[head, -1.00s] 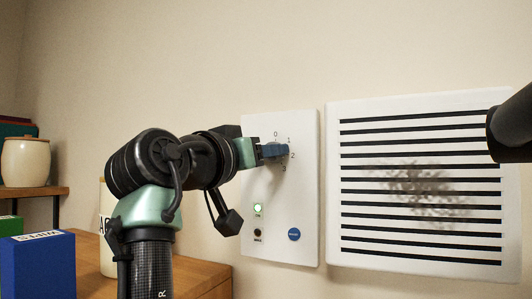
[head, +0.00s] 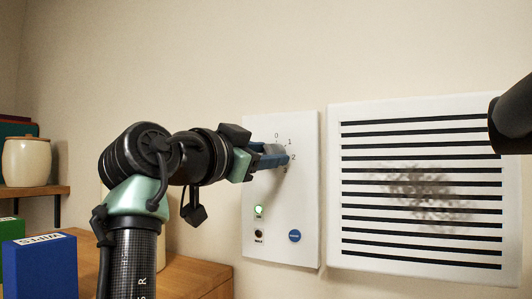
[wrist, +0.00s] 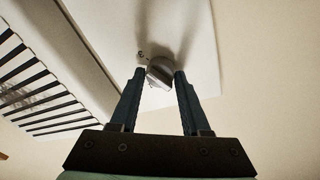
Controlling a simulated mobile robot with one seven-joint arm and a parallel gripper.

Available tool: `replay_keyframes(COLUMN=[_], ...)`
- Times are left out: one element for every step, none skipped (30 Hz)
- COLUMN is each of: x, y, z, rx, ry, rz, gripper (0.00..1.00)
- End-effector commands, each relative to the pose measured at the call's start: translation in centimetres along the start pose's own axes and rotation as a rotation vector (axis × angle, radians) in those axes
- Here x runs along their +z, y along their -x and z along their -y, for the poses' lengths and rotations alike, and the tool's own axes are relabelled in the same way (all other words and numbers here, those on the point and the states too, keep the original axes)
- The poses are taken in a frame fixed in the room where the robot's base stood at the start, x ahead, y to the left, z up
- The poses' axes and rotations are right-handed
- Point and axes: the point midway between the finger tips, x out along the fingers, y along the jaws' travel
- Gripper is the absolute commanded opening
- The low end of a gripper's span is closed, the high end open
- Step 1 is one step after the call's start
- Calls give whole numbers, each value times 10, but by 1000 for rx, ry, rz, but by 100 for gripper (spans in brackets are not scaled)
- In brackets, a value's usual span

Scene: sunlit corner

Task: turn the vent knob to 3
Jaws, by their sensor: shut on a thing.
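The vent knob (wrist: 160,71) is a small grey-white knob on the white control panel (head: 282,205). In the wrist view it sits between the two fingertips of my gripper (head: 271,158), which is shut on it. In the head view the dark blue fingers cover most of the knob, and I cannot make out where it points. The marks 0, 1 and 2 show around it at its top and right; the 3 is partly hidden below the fingers. The panel also has a lit green lamp (head: 258,210), a dark lamp (head: 258,234) and a blue button (head: 294,236).
A white vent grille (head: 334,200) with black slats and a dark smudge (head: 425,190) is on the wall right of the panel. A wooden counter (head: 190,273), a blue wipes box (head: 40,270) and a cream jar (head: 27,161) are at left.

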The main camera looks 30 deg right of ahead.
Motion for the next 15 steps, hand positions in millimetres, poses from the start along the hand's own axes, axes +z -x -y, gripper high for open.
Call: replay_keyframes(x=[0,0,0,0,0,0,0,0,0,0,0,0,0,0,0], y=[0,0,0,0,0,0,0,0,0,0,0,0,0,0,0], z=[0,0,0,0,0,0,0,0,0,0,0,0,0,0,0], rx=[1,1,1,1,1,1,1,1,1,1,1,1,0,0,0], ry=[-7,-9,-11,-12,-13,-13,-13,-13,-13,-13,-12,-12,-12,-12,-12], rz=[0,0,0,0,0,1,1,0,0,0,0,0,0,0,0], gripper=[0,0,0,0,0,0,0,0,0,0,0,0,0,52,59])
